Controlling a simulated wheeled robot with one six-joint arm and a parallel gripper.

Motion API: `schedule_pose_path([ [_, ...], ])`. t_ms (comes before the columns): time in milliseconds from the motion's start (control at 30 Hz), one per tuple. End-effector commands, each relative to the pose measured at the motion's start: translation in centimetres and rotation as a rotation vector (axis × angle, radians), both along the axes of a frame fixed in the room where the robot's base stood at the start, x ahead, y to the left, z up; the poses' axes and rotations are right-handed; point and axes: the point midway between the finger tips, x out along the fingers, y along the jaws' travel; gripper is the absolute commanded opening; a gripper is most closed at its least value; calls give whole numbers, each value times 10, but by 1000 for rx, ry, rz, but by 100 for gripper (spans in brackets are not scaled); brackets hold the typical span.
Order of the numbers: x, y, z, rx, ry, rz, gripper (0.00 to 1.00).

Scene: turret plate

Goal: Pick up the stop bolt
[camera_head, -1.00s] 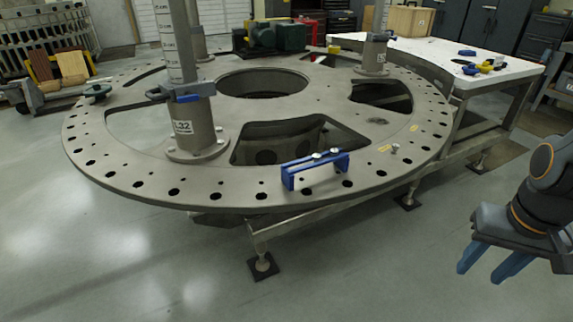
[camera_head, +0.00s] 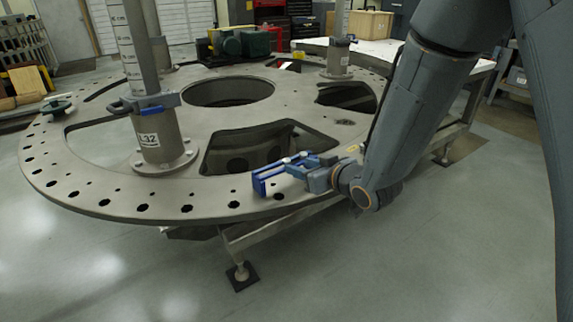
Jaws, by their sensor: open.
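A grey post marked L32 (camera_head: 160,140) stands on the plate, left of the bracket. A large opening (camera_head: 245,150) lies behind the bracket. A white-topped table (camera_head: 385,50) adjoins the plate behind my arm. The floor in front is clear.

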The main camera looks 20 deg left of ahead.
Motion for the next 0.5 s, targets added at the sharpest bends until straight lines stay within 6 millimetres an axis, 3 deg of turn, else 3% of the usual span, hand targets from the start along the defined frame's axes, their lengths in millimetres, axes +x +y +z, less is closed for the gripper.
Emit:
schedule_pose_path([
  [500, 37, 37, -14, -2, 1, -2, 41],
])
